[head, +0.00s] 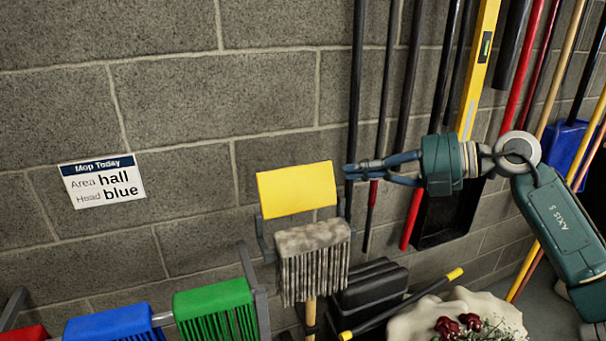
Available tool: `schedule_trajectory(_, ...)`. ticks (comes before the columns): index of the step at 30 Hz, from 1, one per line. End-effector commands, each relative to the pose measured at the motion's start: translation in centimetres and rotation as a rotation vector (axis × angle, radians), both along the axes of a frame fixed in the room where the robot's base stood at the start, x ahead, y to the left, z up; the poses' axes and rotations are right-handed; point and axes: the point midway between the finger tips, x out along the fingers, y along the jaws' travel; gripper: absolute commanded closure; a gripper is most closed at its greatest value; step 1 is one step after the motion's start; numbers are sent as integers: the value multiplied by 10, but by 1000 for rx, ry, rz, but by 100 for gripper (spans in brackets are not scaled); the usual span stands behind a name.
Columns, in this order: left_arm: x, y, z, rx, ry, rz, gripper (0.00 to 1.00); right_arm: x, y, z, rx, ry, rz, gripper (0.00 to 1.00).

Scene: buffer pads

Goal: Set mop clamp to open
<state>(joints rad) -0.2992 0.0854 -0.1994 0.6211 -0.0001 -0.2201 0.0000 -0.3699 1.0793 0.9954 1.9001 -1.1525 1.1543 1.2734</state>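A yellow plate (297,190), which looks like the mop clamp's flap, stands up and faces me above a grey mop head (313,240). Grey side arms show at its lower corners. The mop strands hang down around a wooden handle (310,315). I cannot tell whether the clamp is latched. My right gripper (350,172) points left, with its tips just right of the plate's right edge and a small gap between them and the plate. Its fingers converge and look shut, with nothing seen between them. My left gripper is not in view.
Red (24,333), blue (108,324) and green (213,299) mop heads hang on a rail at lower left. A "Mop Today" sign (102,181) reads area hall, head blue. Several long poles lean on the wall behind my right gripper.

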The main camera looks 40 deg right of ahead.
Motion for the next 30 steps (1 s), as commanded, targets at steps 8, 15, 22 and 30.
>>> schedule_trajectory(8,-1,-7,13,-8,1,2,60,31,23,-9,1,8,3,100)
schedule_trajectory(15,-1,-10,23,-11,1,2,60,68,47,-22,0,5,4,100)
schedule_trajectory(22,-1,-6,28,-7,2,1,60,94,49,-33,2,2,-1,100)
schedule_trajectory(30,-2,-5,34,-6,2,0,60,110,45,-41,4,1,-1,100)
